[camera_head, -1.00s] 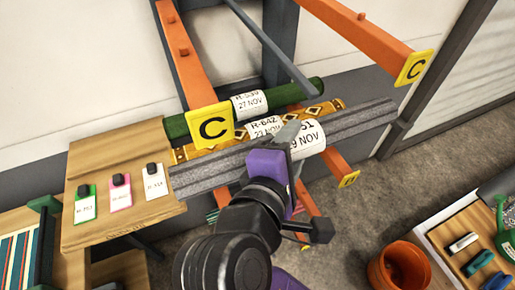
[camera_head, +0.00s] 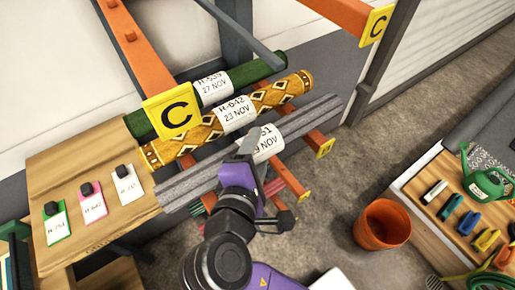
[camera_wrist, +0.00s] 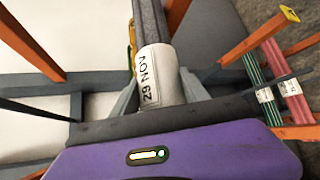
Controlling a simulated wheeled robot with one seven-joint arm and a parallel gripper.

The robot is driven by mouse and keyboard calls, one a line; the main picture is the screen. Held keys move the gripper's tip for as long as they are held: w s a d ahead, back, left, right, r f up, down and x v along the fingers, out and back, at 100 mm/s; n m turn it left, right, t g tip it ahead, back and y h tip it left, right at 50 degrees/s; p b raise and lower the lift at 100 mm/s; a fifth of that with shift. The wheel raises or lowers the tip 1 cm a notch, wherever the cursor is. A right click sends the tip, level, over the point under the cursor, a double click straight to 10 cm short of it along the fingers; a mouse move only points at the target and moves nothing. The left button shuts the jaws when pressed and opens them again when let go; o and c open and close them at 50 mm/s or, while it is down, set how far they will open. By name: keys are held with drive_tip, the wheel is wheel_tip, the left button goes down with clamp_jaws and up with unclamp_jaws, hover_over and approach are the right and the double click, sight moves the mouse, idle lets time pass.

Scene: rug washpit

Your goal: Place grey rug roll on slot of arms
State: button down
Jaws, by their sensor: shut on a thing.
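The grey rug roll (camera_head: 316,117) carries a white label reading "29 NOV". My gripper (camera_head: 252,146) is shut on it at the label, and the roll also shows between the fingers in the wrist view (camera_wrist: 158,78). In the head view the roll lies in front of a yellow patterned roll (camera_head: 285,95) and a green roll (camera_head: 150,122), roughly parallel to both. The lower orange arms (camera_head: 312,138) pass below it; I cannot tell whether it touches them. The upper orange arms (camera_head: 138,50) carry yellow C plates.
A wooden table (camera_head: 90,165) with several tags stands at the left. An orange bucket (camera_head: 383,225) is on the floor at the right. A bench (camera_head: 430,213) with a green watering can (camera_head: 484,183) stands beyond it. In the wrist view, red and green rolls (camera_wrist: 277,72) lie lower on the rack.

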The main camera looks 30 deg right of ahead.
drive_tip(key=shift+f, duration=0.1)
drive_tip(key=c, duration=0.6)
unclamp_jaws()
drive_tip(key=v, duration=1.2)
drive_tip(key=shift+s, duration=0.1)
